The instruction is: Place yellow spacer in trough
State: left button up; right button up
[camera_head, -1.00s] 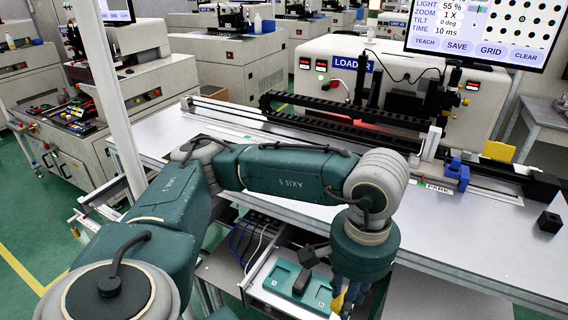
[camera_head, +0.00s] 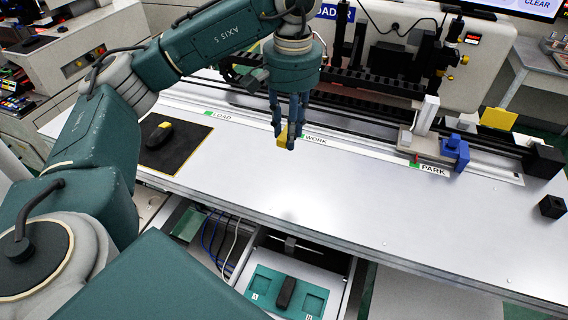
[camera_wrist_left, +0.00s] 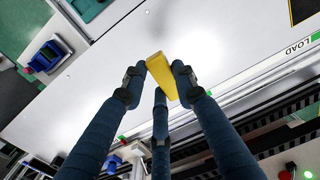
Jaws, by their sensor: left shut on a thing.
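My left gripper (camera_head: 286,140) hangs fingers-down above the white table, in front of the rail. It is shut on the yellow spacer (camera_head: 283,138), a small block that shows between the fingertips. In the left wrist view the spacer (camera_wrist_left: 161,77) sits tilted between the blue fingers, clear of the table. A long rail assembly (camera_head: 487,166) runs along the back of the table, behind a strip marked LOAD, WORK and PARK. I cannot tell for sure which part of it is the trough. My right gripper is not in view.
A blue block (camera_head: 455,152) stands near PARK, with a yellow plate (camera_head: 498,119) behind it. Below, an open drawer holds a teal tray (camera_head: 262,281). The table's front is clear.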

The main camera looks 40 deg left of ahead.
pick_arm(q)
notch_tip(320, 180, up, 3)
jog(key=w+a, duration=0.1)
jog(key=a, duration=0.2)
jog(key=p, duration=0.2)
send_over(282, 182)
jog(key=shift+n, duration=0.3)
notch_tip(282, 182, down, 15)
jog(key=shift+s+f, duration=0.1)
jog(key=shift+f, duration=0.6)
notch_tip(282, 182, down, 3)
jog(key=shift+r+p, duration=0.1)
jog(key=shift+p, duration=0.5)
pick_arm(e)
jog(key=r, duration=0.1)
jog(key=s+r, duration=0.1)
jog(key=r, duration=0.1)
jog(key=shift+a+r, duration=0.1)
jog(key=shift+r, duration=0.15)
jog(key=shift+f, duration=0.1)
